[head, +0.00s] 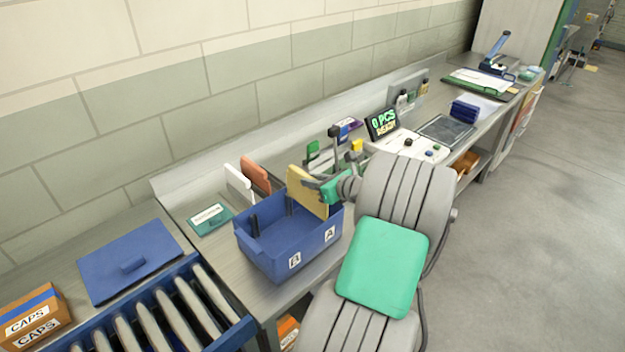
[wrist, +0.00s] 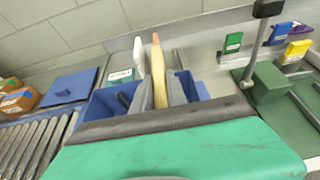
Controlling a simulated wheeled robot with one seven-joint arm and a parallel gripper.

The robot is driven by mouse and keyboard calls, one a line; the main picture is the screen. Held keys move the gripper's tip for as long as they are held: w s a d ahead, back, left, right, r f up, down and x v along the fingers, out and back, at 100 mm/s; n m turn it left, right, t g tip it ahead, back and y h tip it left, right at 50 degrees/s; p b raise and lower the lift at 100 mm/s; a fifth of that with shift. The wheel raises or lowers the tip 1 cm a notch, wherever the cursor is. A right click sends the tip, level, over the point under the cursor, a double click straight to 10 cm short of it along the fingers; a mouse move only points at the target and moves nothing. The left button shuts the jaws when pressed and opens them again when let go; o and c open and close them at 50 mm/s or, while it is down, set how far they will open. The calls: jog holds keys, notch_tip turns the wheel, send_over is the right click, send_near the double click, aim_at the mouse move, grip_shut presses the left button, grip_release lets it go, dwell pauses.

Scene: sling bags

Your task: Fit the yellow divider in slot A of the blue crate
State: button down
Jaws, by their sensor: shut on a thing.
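The blue crate (head: 293,252) stands on the bench, with label B on the left of its front wall and label A on the right. My gripper (head: 322,186) is at the crate's right end, shut on the yellow divider (head: 307,191). The divider stands roughly upright, its lower part inside the crate's right part, on the A side. Its lower edge is hidden, so I cannot tell whether it sits in slot A. In the wrist view the divider (wrist: 175,98) is edge-on between my grey fingers, with the crate (wrist: 104,102) around it.
A white divider (head: 239,184) and an orange divider (head: 256,174) stand behind the crate. A teal labelled plate (head: 209,219) lies left of it. A blue lid (head: 130,259), a roller conveyor (head: 150,318) and a CAPS box (head: 35,318) are farther left. A display (head: 382,123) stands to the right.

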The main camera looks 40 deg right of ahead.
aim_at(313, 212)
jog(key=shift+f+b, duration=2)
jog(key=shift+f, duration=2.85)
jog(key=c, duration=1.3)
grip_release()
jog(key=shift+o, duration=0.2)
jog(key=b+v, duration=0.1)
jog(key=v, duration=0.6)
jog(key=shift+s+r, duration=0.25)
jog(key=shift+s, duration=0.1)
